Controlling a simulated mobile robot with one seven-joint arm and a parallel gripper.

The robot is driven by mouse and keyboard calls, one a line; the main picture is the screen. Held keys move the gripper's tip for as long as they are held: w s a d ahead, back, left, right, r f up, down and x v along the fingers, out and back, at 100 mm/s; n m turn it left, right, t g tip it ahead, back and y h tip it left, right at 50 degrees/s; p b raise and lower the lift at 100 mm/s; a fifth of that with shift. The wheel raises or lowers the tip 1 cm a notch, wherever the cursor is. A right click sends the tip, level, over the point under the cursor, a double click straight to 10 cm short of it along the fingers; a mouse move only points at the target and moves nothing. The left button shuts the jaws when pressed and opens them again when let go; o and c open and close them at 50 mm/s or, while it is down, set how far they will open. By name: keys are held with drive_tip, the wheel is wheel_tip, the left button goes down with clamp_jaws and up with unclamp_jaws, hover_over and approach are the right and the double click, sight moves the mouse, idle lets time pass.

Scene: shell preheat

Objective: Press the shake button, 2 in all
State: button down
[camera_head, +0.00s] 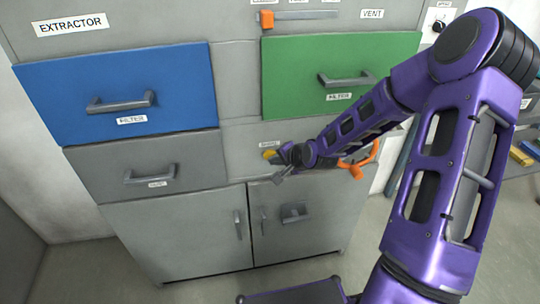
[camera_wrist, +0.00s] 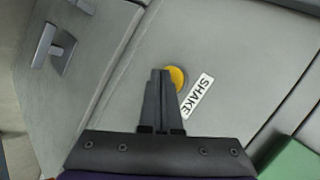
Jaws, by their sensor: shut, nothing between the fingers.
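The shake button is a round yellow button (camera_wrist: 177,76) on the grey cabinet front, beside a white SHAKE label (camera_wrist: 196,96) in the wrist view. In the head view the yellow button (camera_head: 269,154) shows just left of my gripper (camera_head: 282,162). My gripper is shut and empty. In the wrist view its fingertips (camera_wrist: 161,73) overlap the button's left edge and hide part of it. I cannot tell whether the tips touch the button.
A blue drawer (camera_head: 120,80) is at the upper left and a green drawer (camera_head: 390,65) above my arm. An orange handle (camera_head: 362,163) is right of my gripper. Lower cabinet doors (camera_head: 180,235) are below. An orange slider (camera_head: 267,20) is at the top.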

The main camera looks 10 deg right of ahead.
drive_tip(key=shift+w, duration=0.45)
idle(0.7)
drive_tip(key=shift+s, duration=0.1)
drive_tip(key=shift+s+p, duration=0.3)
drive_tip(key=shift+s, duration=0.45)
drive_tip(key=s+p, duration=0.1)
drive_tip(key=s, duration=0.4)
idle(0.9)
